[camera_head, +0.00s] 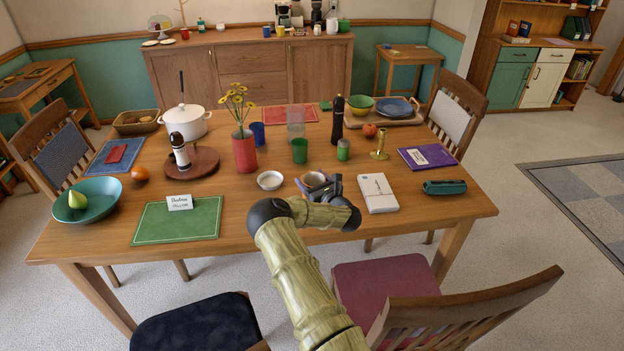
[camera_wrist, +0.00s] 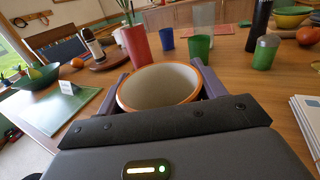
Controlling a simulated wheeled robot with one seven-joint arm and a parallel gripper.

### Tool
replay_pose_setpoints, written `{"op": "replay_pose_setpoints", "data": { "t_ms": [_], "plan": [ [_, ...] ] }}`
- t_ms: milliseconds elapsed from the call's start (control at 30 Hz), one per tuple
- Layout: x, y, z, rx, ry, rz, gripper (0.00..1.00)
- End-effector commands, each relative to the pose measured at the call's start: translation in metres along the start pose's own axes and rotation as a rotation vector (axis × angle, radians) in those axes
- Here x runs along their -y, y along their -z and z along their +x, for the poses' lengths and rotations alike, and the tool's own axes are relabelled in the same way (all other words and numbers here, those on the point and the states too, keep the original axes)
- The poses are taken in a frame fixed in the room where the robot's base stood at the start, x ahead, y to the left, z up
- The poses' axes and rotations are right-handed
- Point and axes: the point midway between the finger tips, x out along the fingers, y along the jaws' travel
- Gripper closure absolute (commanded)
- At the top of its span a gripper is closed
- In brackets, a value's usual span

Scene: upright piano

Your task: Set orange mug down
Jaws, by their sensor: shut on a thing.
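The orange mug (camera_wrist: 160,86) is between the two fingers of my gripper (camera_wrist: 160,90) in the wrist view, with its orange rim and pale inside facing up toward the camera. My gripper is shut on it. In the head view my gripper (camera_head: 322,186) is over the front middle of the wooden table (camera_head: 270,225), and my own arm hides most of the mug. Whether the mug's base touches the table cannot be told.
A small white bowl (camera_head: 270,180) is just left of my gripper and a white book (camera_head: 377,193) just right. Behind stand a green cup (camera_head: 300,151), a green-grey can (camera_head: 343,150) and a red vase (camera_head: 244,152). A green placemat (camera_head: 178,222) lies at front left.

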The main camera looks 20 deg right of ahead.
Motion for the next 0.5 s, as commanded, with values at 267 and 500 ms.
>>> {"op": "replay_pose_setpoints", "data": {
  "t_ms": [267,500],
  "plan": [
    [0.0,0.029,0.0,0.001,0.0,0.0,0.63],
    [0.0,0.049,0.0,0.003,0.001,0.001,0.63]
  ]
}}
